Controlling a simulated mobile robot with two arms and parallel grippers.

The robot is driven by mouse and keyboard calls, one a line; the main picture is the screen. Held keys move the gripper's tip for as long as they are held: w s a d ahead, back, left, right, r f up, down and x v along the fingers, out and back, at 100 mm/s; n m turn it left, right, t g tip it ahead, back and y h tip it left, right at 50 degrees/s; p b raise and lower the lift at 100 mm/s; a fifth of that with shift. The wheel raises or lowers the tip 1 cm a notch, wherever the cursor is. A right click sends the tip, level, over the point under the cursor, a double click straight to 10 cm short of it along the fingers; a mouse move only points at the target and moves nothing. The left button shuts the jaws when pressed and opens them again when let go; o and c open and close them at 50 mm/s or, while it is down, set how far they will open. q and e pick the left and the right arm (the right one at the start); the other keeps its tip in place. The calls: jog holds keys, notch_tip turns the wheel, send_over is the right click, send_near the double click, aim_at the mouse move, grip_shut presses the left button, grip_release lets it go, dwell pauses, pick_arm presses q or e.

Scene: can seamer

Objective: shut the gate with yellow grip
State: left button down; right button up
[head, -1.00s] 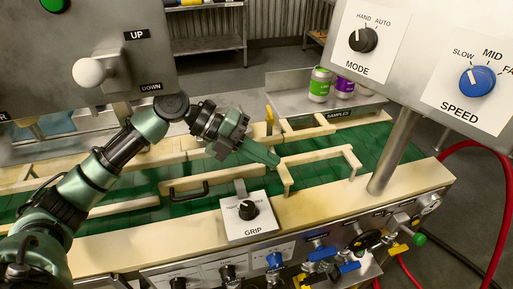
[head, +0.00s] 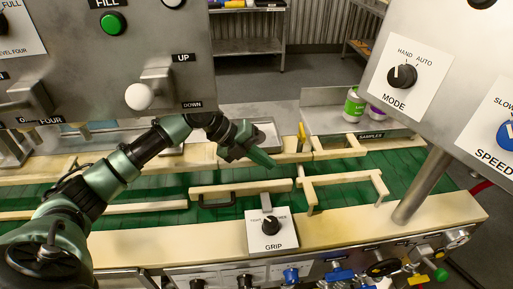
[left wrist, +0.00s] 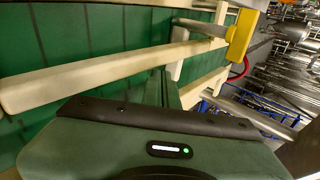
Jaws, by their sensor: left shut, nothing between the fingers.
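The yellow grip (head: 302,137) stands upright by the cream rails on the far side of the green conveyor, right of my left gripper. In the left wrist view the yellow grip (left wrist: 241,35) sits at the right end of a long cream bar (left wrist: 110,72), which lies across the green belt. My left gripper (head: 268,162) is shut and empty, over the conveyor, with a visible gap to the grip in the picture. Its dark green fingers (left wrist: 168,88) point toward the bar in the wrist view; contact cannot be told. My right gripper is not in view.
A cream bar with a black handle (head: 217,204) lies nearer on the belt (head: 345,192). The GRIP knob (head: 271,226) stands on the front rail. A metal post (head: 422,187) rises at right. Cans (head: 354,105) stand in the samples tray behind. A control panel hangs above my arm.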

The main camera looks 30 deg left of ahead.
aim_at(302, 172)
pick_arm(q)
jog(key=p+x, duration=0.1)
jog(key=x, duration=0.2)
jog(key=shift+w+d+f, duration=0.1)
jog(key=shift+w+d, duration=0.05)
jog(key=shift+d, duration=0.15)
jog(key=shift+w+d+p, duration=0.3)
jog(key=shift+d+p, duration=0.15)
jog(key=shift+d, duration=0.1)
jog(key=shift+w+d+p, duration=0.25)
jog(key=shift+d+p, duration=0.15)
jog(key=shift+d, duration=0.1)
jog(key=shift+w+d, duration=0.35)
jog(key=shift+d, duration=0.25)
jog(key=shift+a, duration=0.1)
jog(key=shift+f, duration=0.15)
jog(key=d+b, duration=0.1)
jog(key=b, duration=0.2)
jog(key=shift+w+d+f, duration=0.2)
jog(key=shift+d, duration=0.15)
jog(key=shift+r+b, duration=0.15)
jog(key=shift+b, duration=0.25)
jog(key=shift+r, duration=0.15)
